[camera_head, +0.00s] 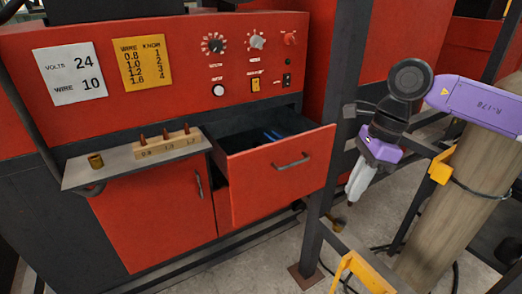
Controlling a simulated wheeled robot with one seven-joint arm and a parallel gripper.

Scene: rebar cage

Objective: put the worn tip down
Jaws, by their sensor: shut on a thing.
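My gripper (353,194), with pale fingers below a purple wrist, points down at the right of the open drawer, beside a dark upright post. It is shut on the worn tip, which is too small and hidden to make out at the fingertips. A wooden block (168,147) with three upright copper tips (165,134) stands on the grey shelf (122,168) of the red machine. A small brass cup (95,160) stands near the shelf's left end. My gripper is well apart from the shelf.
A red drawer (280,175) stands open, with blue items (273,135) inside its dark interior. The dark post (330,150) stands between the drawer and my gripper. Yellow brackets (360,275) and a thick tan column (462,190) stand at the right. A small brass-coloured piece (338,225) shows low behind the frame.

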